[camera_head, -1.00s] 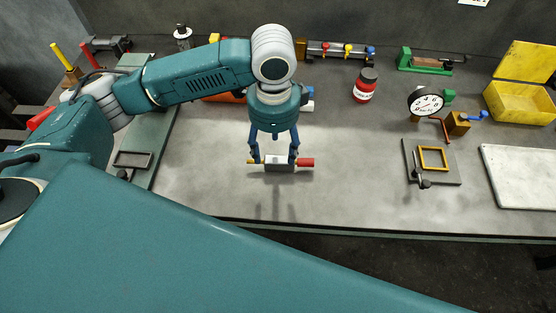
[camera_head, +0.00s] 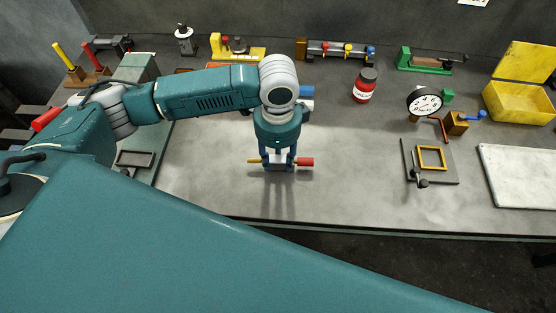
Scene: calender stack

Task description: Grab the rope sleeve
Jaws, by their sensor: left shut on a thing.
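The thing that I take for the rope sleeve (camera_head: 278,166) is a small piece with a pale grey middle. A thin yellow end (camera_head: 255,161) sticks out to the left and a thick red end (camera_head: 305,162) to the right. It is near the middle of the grey workbench (camera_head: 205,190). My left gripper (camera_head: 278,157) points down from above and is shut on its pale middle part. The fingers hide some of the middle. Whether it rests on the bench or is slightly above is hard to tell. My right gripper is not in view.
A red jar (camera_head: 365,86), a dial gauge (camera_head: 424,102) and a dark plate with an orange frame (camera_head: 431,158) stand to the right. Farther right are a yellow open box (camera_head: 519,103) and a white slab (camera_head: 522,175). Bench around the gripper is clear.

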